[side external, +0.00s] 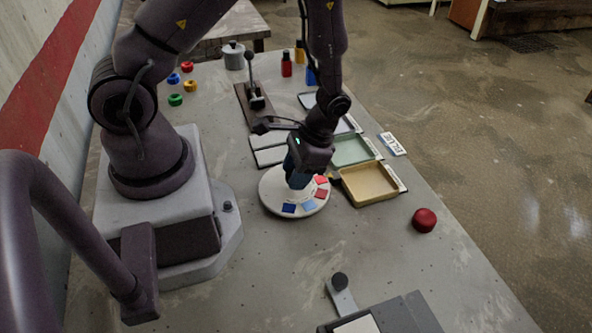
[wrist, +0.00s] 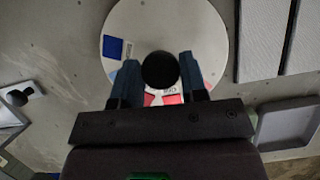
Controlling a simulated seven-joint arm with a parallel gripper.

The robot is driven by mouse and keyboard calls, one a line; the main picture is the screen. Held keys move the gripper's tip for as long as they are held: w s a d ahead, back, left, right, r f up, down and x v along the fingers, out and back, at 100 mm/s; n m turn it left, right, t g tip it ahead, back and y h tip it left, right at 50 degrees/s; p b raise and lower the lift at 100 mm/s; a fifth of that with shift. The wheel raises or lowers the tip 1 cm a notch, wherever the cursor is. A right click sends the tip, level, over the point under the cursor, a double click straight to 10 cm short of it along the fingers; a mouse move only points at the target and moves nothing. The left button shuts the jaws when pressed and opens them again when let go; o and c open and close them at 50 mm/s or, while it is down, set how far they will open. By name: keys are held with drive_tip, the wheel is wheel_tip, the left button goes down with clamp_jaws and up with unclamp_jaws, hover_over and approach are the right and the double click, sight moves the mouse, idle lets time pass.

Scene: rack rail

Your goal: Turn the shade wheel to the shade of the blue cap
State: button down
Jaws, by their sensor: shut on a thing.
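The shade wheel (side external: 272,197) is a white disc lying on the table, with dark blue, light blue, red and pink-red patches along its rim. In the wrist view the wheel (wrist: 211,28) has a black round knob (wrist: 159,70) at its middle. My gripper (side external: 298,184) points down over the wheel; in the wrist view my gripper (wrist: 158,73) has its fingers on both sides of the knob, shut on it. The dark blue patch (wrist: 113,48) lies left of the knob. The fingers hide part of the patches. A small blue cap (side external: 172,78) sits at the table's far left.
Red, yellow and green caps lie near the blue one. Several bottles, a grey pot (side external: 233,55) and a lever (side external: 252,80) stand at the back. Shallow trays, including a yellow tray (side external: 346,183), lie right of the wheel. A red round knob (side external: 424,220) is farther right.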

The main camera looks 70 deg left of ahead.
drive_tip(key=n+h, duration=0.1)
drive_tip(key=n, duration=0.1)
drive_tip(key=n+h, duration=0.1)
drive_tip(key=n, duration=0.2)
drive_tip(key=shift+a+n+t, duration=0.1)
drive_tip(key=shift+n+t, duration=0.2)
drive_tip(key=n+h, duration=0.1)
drive_tip(key=n, duration=0.2)
drive_tip(key=n+t+h, duration=0.1)
drive_tip(key=n, duration=0.2)
drive_tip(key=shift+a+t, duration=0.1)
drive_tip(key=shift+t, duration=0.2)
drive_tip(key=n+t, duration=0.1)
drive_tip(key=n, duration=0.2)
drive_tip(key=n+t+h, duration=0.1)
drive_tip(key=n, duration=0.2)
drive_tip(key=shift+s+n, duration=0.15)
drive_tip(key=shift+n, duration=0.25)
drive_tip(key=n+t, duration=0.2)
drive_tip(key=n, duration=0.3)
drive_tip(key=shift+n+y, duration=0.3)
drive_tip(key=c, duration=0.7)
unclamp_jaws()
drive_tip(key=shift+s+r, duration=0.1)
